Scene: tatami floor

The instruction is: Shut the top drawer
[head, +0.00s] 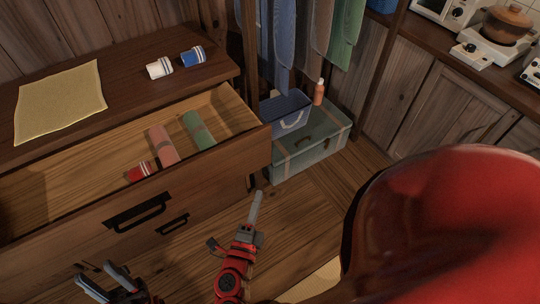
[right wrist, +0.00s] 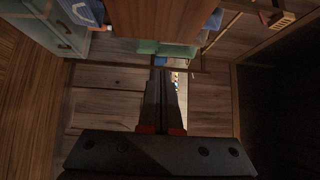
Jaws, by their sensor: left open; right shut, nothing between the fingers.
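The top drawer (head: 225,165) of a dark wooden dresser stands pulled out, in the left half of the head view. A pink roll (head: 162,146), a green roll (head: 198,130) and a small red-and-white rolled piece (head: 141,171) lie inside it. A black handle (head: 139,212) sits on its front. My left gripper (head: 103,278) is open and empty, in front of the drawer at the bottom left. My right gripper (head: 257,196) is shut and empty, just right of the drawer's front corner and apart from it. Its closed fingers also show in the right wrist view (right wrist: 165,82).
On the dresser top lie a yellow cloth (head: 60,98) and white (head: 159,68) and blue (head: 192,56) rolls. A green case (head: 310,148) with a blue basket (head: 285,113) and an orange bottle (head: 319,92) stands behind, under hanging clothes. A large red shape fills the lower right.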

